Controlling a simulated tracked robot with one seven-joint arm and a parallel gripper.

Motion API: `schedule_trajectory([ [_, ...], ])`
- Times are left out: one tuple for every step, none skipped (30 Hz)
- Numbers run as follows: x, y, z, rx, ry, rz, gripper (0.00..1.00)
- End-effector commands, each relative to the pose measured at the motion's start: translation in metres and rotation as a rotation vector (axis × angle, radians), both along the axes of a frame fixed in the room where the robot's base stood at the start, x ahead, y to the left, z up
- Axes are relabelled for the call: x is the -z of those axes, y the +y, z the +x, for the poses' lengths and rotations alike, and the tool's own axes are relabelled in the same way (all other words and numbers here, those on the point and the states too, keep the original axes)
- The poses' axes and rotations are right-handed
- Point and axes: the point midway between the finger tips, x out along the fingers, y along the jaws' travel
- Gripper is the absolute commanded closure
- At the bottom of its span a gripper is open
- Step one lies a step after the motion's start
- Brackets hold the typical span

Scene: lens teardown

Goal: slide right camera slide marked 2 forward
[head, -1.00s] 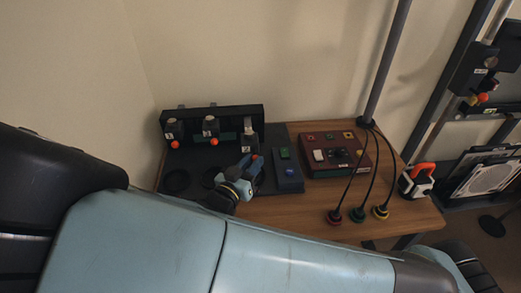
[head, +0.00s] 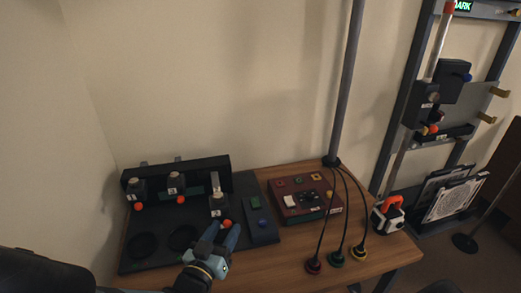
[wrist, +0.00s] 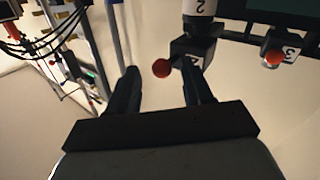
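The right camera slide marked 2 (head: 218,206) is a dark block with a pale label and an orange-red ball knob (head: 226,223). It stands nearer the table front than the other two slides on the black rack. In the wrist view the block (wrist: 193,52) shows its 2, and its red ball (wrist: 161,68) appears between my finger tips. My gripper (head: 221,234) is just in front of this knob. In the wrist view my gripper (wrist: 163,73) has its fingers wide apart, with gaps beside the ball. Whether a finger touches the block, I cannot tell.
Two similar slides (head: 136,190) (head: 176,184) stand to the left; the middle one, marked 3, also shows in the wrist view (wrist: 280,52). A dark panel with buttons (head: 260,222), a red control box (head: 305,200) and hanging cables (head: 343,215) lie to the right.

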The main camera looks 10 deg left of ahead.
Motion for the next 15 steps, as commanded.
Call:
schedule_trajectory([
  [0.0, 0.0, 0.0, 0.0, 0.0, 0.0, 0.5],
  [0.0, 0.0, 0.0, 0.001, 0.0, 0.0, 0.5],
  [0.0, 0.0, 0.0, 0.001, -0.001, 0.001, 0.5],
  [0.0, 0.0, 0.001, 0.001, -0.001, 0.001, 0.5],
  [0.0, 0.0, 0.001, 0.001, -0.001, 0.001, 0.5],
  [0.0, 0.0, 0.0, 0.001, -0.001, 0.001, 0.5],
  [0.0, 0.0, 0.0, 0.001, -0.001, 0.001, 0.5],
  [0.0, 0.001, -0.001, 0.0, -0.001, 0.001, 0.5],
  [0.0, 0.001, -0.003, 0.0, -0.001, 0.001, 0.5],
  [0.0, 0.002, -0.006, -0.001, 0.0, 0.001, 0.5],
  [0.0, 0.003, -0.009, -0.001, 0.0, 0.002, 0.5],
  [0.0, 0.003, -0.013, -0.001, 0.001, 0.002, 0.5],
  [0.0, 0.004, -0.017, 0.0, 0.0, 0.002, 0.5],
  [0.0, 0.005, -0.022, -0.002, 0.0, 0.002, 0.5],
  [0.0, 0.006, -0.029, -0.002, 0.001, 0.001, 0.5],
])
